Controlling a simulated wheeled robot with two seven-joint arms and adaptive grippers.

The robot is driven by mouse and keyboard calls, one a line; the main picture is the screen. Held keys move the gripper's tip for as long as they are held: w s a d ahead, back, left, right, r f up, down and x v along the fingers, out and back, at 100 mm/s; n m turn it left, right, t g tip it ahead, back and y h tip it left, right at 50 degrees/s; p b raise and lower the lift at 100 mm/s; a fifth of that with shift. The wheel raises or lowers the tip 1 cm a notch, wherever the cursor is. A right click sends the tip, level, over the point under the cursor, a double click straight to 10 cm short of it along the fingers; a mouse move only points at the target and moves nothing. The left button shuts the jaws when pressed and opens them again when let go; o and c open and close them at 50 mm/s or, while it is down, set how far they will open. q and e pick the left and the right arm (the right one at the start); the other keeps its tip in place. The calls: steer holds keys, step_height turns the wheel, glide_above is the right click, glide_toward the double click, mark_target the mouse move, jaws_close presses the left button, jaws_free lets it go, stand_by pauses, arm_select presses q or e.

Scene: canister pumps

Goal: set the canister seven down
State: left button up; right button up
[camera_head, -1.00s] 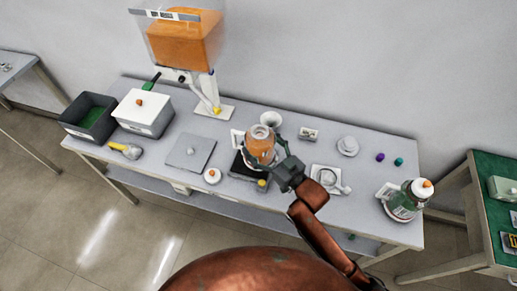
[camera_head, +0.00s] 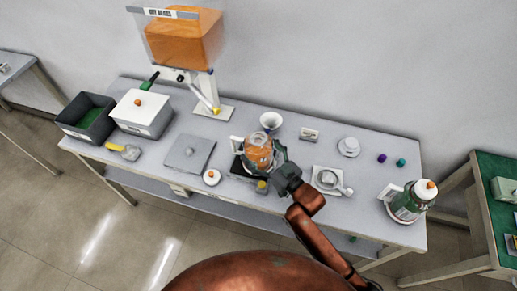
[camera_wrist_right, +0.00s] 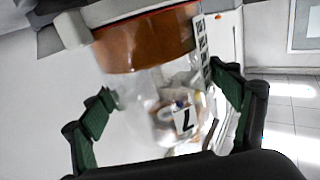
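Canister seven (camera_head: 258,155) is a clear canister with orange contents and a white handle. It stands over a dark pump base (camera_head: 237,169) on the table in the head view. In the right wrist view the canister (camera_wrist_right: 145,45) shows close up, tilted in the picture, with a "7" label. My right gripper (camera_head: 268,162) is around it from the right, one dark green-padded finger on each side. The fingers (camera_wrist_right: 167,105) are spread wide, and a gap seems to show on one side. The contact under the canister is hidden. My left gripper is out of view.
A white bowl (camera_head: 271,119) stands just behind the canister. A white dish with a handle (camera_head: 328,180) is to the right, a grey plate (camera_head: 189,153) to the left. A green canister (camera_head: 411,201) stands at the right end, a dispenser (camera_head: 184,40) at the back left.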

steer(key=shift+o, duration=1.4)
steer(key=shift+r, duration=0.25)
steer(key=p+v, duration=0.1)
steer(key=v, duration=1.1)
steer(key=shift+d, duration=0.1)
